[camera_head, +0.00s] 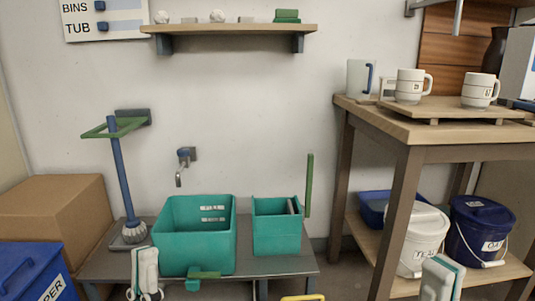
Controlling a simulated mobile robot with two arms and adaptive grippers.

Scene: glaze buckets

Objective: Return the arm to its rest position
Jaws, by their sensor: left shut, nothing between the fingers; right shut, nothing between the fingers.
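My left gripper (145,276) is at the bottom edge, in front of the low grey bench. It is shut and empty, and its lower part is cut off by the frame. My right gripper (440,279) is at the bottom right, in front of the white bucket (424,241) on the table's lower shelf. It is also shut and empty, partly cut off by the frame. The two grippers are far apart, and neither holds anything.
Teal tubs (196,249) (277,236) and a blue-handled brush (122,172) stand on the grey bench (277,265). A cardboard box (55,213) and blue bin (25,270) are left. The wooden table (440,131) carries mugs (410,85); a dark blue bucket (481,229) is below.

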